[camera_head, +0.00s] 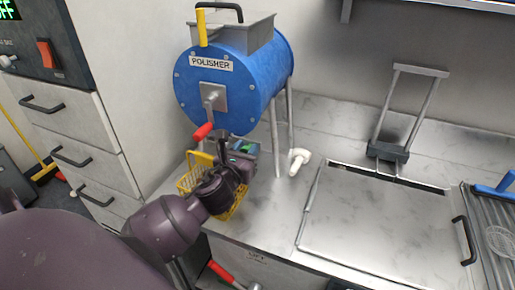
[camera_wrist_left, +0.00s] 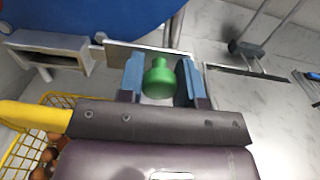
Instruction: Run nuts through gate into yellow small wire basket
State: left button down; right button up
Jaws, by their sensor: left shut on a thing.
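The blue drum marked POLISHER (camera_head: 235,85) stands on legs on the steel counter. A green knob (camera_wrist_left: 158,80) sits between the blue fingers of my left gripper (camera_wrist_left: 160,85), which is shut on it. In the head view my left gripper (camera_head: 243,155) is below the drum's front, and the green knob (camera_head: 247,147) shows only partly. The yellow small wire basket (camera_head: 186,182) is under the drum, partly hidden by my gripper. The wrist view shows brown nuts (camera_wrist_left: 48,150) in the yellow basket (camera_wrist_left: 20,145). My right gripper is not in view.
A crank with a red handle (camera_head: 203,131) hangs at the drum's front, just above my wrist. A white object (camera_head: 299,161) lies right of the drum. A steel lid (camera_head: 380,215) and a rack (camera_head: 495,240) are farther right. Drawers (camera_head: 80,145) stand left.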

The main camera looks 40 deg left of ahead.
pick_arm(q)
jog(key=shift+s+a, duration=0.1)
jog(key=shift+a, duration=0.4)
jog(key=c, duration=0.8)
grip_release()
jog(key=shift+s+a, duration=0.1)
jog(key=shift+a, duration=0.05)
jog(key=v, duration=1)
jog(key=shift+s, duration=0.35)
